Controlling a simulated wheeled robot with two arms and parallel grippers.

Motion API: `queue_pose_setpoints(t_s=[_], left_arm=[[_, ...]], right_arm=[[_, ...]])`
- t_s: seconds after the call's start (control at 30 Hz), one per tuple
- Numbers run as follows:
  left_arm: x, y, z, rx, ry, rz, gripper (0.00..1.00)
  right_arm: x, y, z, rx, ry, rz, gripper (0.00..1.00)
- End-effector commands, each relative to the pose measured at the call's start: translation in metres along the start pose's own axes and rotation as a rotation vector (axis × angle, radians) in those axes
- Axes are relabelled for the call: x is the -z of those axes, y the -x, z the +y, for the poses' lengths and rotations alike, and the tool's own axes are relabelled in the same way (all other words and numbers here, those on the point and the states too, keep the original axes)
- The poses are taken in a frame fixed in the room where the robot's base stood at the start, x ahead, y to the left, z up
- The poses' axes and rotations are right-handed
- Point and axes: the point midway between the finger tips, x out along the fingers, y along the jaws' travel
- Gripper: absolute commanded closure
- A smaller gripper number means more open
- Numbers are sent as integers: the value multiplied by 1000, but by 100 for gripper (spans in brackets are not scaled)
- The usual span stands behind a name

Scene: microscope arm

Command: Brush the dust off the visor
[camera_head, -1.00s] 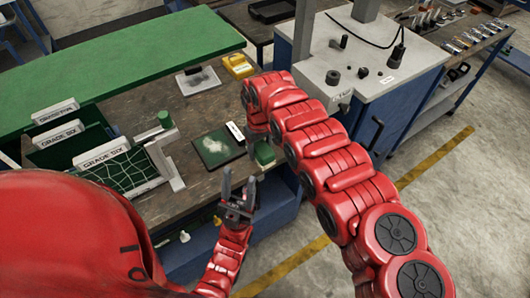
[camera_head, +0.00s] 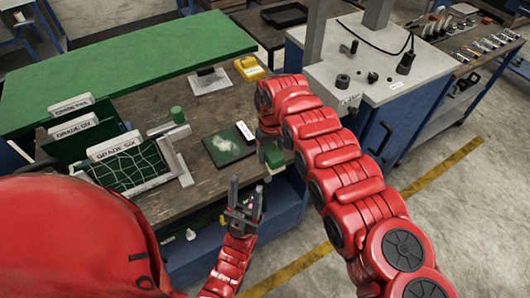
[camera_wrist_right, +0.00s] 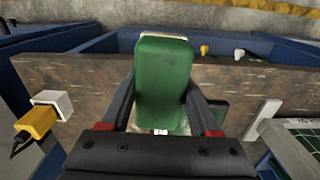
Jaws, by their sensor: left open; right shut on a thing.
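The visor (camera_head: 222,152) looks like a flat dark green panel with a pale patch of dust across its middle. It lies on the brown worktop near the front edge. My right gripper (camera_wrist_right: 160,105) is shut on a green block (camera_wrist_right: 166,75), which I take to be the brush; its bristles are not clear. In the head view the green block (camera_head: 274,158) is at the worktop's front edge, right of the visor and apart from it. My right arm partly hides that gripper. My left gripper (camera_head: 246,193) is open and empty, in front of the bench, below the visor.
Left of the visor stand a grey frame with a green knob (camera_head: 178,115) and a netted green box labelled "GRADE SIX" (camera_head: 125,165). A yellow object (camera_head: 249,68) lies behind. Bare worktop lies behind the visor.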

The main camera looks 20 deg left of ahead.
Motion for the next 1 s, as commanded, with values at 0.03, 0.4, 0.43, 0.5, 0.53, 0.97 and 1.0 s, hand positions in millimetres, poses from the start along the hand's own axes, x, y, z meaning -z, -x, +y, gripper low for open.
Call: queue_pose_setpoints(t_s=[0.03,0.4,0.43,0.5,0.53,0.97,1.0], left_arm=[[0,2,0,0,0,0,50],[-1,4,0,0,0,0,50],[-1,4,0,0,0,0,50],[-1,4,0,0,0,0,50],[-1,4,0,0,0,0,50],[-1,5,0,0,0,0,50],[-1,5,0,0,0,0,50]], right_arm=[[1,3,7,0,-18,4,82],[-2,20,40,-1,-106,0,82],[-2,20,41,-1,-107,1,82],[-2,21,42,-1,-112,3,82],[-2,22,43,-1,-114,4,82],[-4,25,53,1,-143,5,82],[-5,26,54,1,-145,5,82]])
